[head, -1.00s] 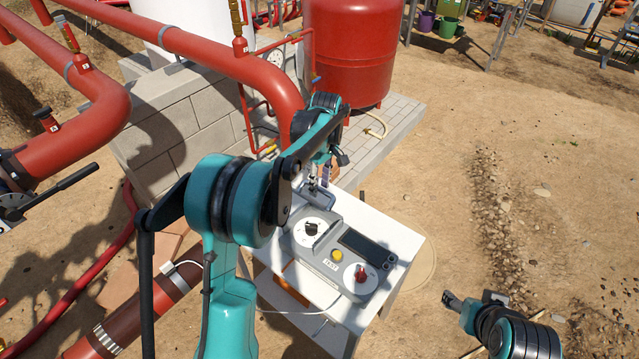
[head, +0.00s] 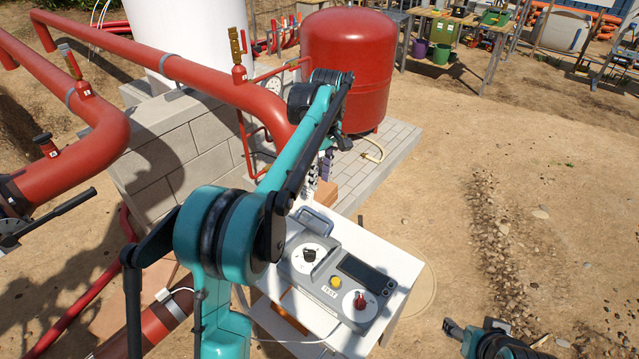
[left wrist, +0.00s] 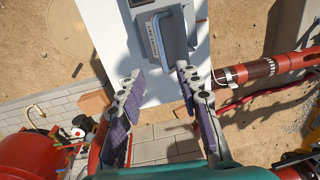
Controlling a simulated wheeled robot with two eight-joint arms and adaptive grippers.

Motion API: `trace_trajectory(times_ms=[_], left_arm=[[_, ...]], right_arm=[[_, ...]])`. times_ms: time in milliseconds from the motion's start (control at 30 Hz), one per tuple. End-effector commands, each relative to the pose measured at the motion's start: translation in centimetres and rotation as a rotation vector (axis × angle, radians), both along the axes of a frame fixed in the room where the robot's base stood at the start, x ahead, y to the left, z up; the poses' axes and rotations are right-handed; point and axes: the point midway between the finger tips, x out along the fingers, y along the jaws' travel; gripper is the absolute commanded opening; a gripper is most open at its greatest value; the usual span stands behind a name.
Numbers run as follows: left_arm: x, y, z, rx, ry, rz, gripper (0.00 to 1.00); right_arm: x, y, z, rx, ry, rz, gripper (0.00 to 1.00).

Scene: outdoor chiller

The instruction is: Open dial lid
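The grey control box (head: 345,275) sits on the white table. Its black dial (head: 310,255) on a white face is uncovered. The dial lid (head: 316,221), a blue-grey frame, stands raised at the box's back edge; it also shows in the left wrist view (left wrist: 178,38). My left gripper (head: 318,180) is above and behind the lid, partly hidden by my arm. In the left wrist view its fingers (left wrist: 160,90) are spread, with nothing between them, and look apart from the lid. My right gripper (head: 453,328) is low at the right, far from the box; its fingers are unclear.
The box also carries a red knob (head: 360,301), a yellow button (head: 336,282) and a dark display (head: 364,270). The white table (head: 405,265) has bare room at its right. Red pipes (head: 190,75), a block wall (head: 175,150) and a red tank (head: 348,65) stand behind and left.

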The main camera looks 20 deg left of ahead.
Motion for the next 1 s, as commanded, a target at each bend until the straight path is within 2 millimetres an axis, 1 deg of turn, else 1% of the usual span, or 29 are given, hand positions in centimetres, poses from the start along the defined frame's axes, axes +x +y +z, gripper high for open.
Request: trace_trajectory(times_ms=[167, 200, 300, 367, 467, 500, 567, 600, 700, 800, 900, 1000], left_arm=[[0.0, 0.0, 0.0, 0.000, 0.000, 0.000, 0.34], [0.0, 0.0, 0.0, 0.000, -0.001, 0.002, 0.24], [-0.3, 0.4, -0.5, -0.023, -0.027, 0.056, 0.00], [-0.8, 0.9, -1.1, -0.061, -0.069, 0.143, 0.00], [-2.2, 2.0, -2.7, -0.172, -0.178, 0.394, 0.00], [-3.1, 2.4, -3.4, -0.231, -0.226, 0.520, 0.00], [-4.5, 2.9, -4.2, -0.327, -0.295, 0.715, 0.00], [-5.6, 3.2, -4.6, -0.393, -0.336, 0.841, 0.00], [-8.3, 3.8, -5.3, -0.552, -0.414, 1.130, 0.00], [-10.5, 4.1, -5.5, -0.683, -0.461, 1.343, 0.00], [-11.8, 4.3, -5.6, -0.763, -0.482, 1.465, 0.00], [-12.0, 4.2, -5.9, -0.794, -0.488, 1.508, 0.00]], right_arm=[[0.0, 0.0, 0.0, 0.000, 0.000, 0.000, 0.58], [0.0, 0.0, 0.0, 0.000, 0.000, 0.000, 0.58], [0.0, 0.0, 0.1, 0.000, 0.000, 0.000, 0.58], [0.0, 0.0, 0.2, 0.000, 0.000, 0.000, 0.58], [0.0, 0.0, 0.6, 0.000, 0.000, 0.000, 0.58], [0.0, 0.0, 0.7, 0.000, 0.000, 0.000, 0.58], [0.0, 0.0, 0.9, 0.000, 0.000, 0.000, 0.58], [0.0, 0.0, 1.0, 0.000, 0.000, 0.000, 0.58], [0.0, 0.0, 1.3, 0.000, 0.000, 0.000, 0.58], [0.0, 0.0, 1.5, 0.000, 0.000, 0.000, 0.58], [0.0, 0.0, 1.5, 0.000, 0.000, 0.000, 0.58], [0.0, 0.0, 1.4, 0.000, 0.000, 0.000, 0.58]])
